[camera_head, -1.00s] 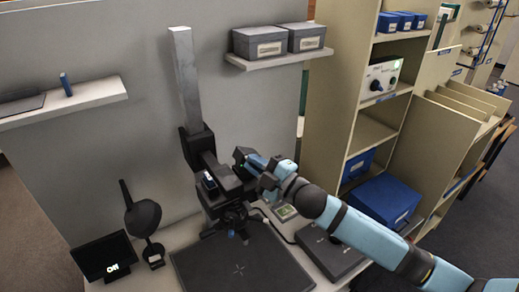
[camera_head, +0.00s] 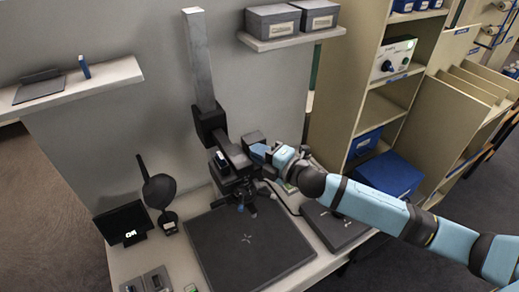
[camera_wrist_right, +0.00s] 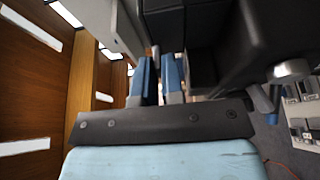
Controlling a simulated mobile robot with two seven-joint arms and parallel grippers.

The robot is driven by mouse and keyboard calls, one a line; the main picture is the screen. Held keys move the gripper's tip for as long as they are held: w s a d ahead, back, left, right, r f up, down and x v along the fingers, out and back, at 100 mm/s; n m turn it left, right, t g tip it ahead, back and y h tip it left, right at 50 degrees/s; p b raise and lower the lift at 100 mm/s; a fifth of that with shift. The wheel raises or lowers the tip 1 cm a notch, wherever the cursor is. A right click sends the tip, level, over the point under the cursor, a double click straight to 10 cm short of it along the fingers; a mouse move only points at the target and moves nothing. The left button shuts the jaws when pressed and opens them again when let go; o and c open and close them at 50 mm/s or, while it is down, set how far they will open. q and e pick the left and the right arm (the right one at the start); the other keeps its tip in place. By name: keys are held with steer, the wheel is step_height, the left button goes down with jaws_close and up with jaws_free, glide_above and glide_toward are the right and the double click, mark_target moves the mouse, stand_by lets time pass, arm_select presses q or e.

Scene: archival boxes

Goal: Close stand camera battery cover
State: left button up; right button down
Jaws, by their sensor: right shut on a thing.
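The stand camera (camera_head: 230,165) is a dark body on an arm of the grey upright column (camera_head: 200,60), above a black baseboard (camera_head: 245,245). My right gripper (camera_head: 262,151) is at the right side of the camera body, reaching in from the right. In the right wrist view its blue fingers (camera_wrist_right: 160,80) are close together, with a dark part of the camera (camera_wrist_right: 160,22) just beyond and between them. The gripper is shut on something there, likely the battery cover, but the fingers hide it. I cannot tell the cover's angle. My left gripper is not in view.
A black lamp-like device (camera_head: 160,190) and a small screen (camera_head: 123,223) stand left of the baseboard. A flat dark box (camera_head: 335,225) lies under my right arm. A wall shelf with grey boxes (camera_head: 272,22) is above. Shelving with blue boxes (camera_head: 390,172) stands at right.

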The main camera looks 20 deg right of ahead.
steer(key=c, duration=1.2)
jaws_free()
steer(key=shift+c, duration=0.2)
steer(key=shift+f, duration=0.1)
